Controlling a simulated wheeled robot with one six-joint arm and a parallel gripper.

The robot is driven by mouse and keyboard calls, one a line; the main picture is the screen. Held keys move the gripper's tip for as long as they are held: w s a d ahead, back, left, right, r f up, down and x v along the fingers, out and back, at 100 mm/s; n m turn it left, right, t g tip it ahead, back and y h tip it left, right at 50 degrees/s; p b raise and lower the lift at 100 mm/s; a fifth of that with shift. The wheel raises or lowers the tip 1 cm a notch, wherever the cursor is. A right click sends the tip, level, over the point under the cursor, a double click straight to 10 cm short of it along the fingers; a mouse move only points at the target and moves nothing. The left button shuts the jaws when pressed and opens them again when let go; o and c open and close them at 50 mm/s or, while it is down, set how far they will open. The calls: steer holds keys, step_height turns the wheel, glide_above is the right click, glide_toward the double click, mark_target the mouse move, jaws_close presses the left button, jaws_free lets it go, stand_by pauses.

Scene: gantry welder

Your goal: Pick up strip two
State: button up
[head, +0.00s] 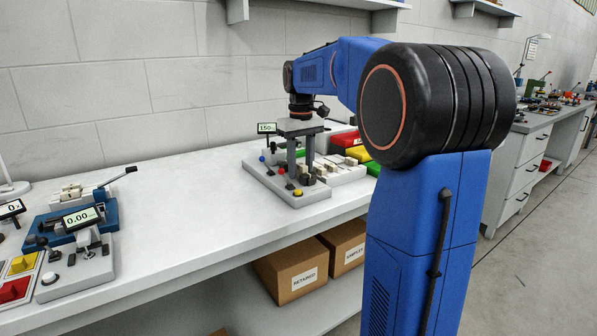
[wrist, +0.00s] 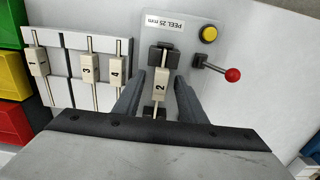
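Strip two (wrist: 161,90), a pale tag marked "2" on a thin strip, lies on the grey fixture labelled "PEEL 25 mm" (wrist: 183,20) in the wrist view. Dark clamp-like blocks sit at its two ends. My gripper (wrist: 160,80) is open, with one finger on each side of strip two and visible gaps between. In the head view my gripper (head: 300,170) points down over the peel fixture (head: 258,174); strip two cannot be made out clearly there.
A white rack (wrist: 58,88) holding strips 1, 3 and 4 is left of the fixture. A yellow button (wrist: 209,34) and red-knobbed lever (wrist: 232,75) stand close on the right. Coloured bins (wrist: 12,70) line the far left. A blue device (head: 75,218) stands along the bench.

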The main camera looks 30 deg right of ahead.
steer(key=shift+c, duration=0.7)
jaws_close()
steer(key=shift+r, duration=0.15)
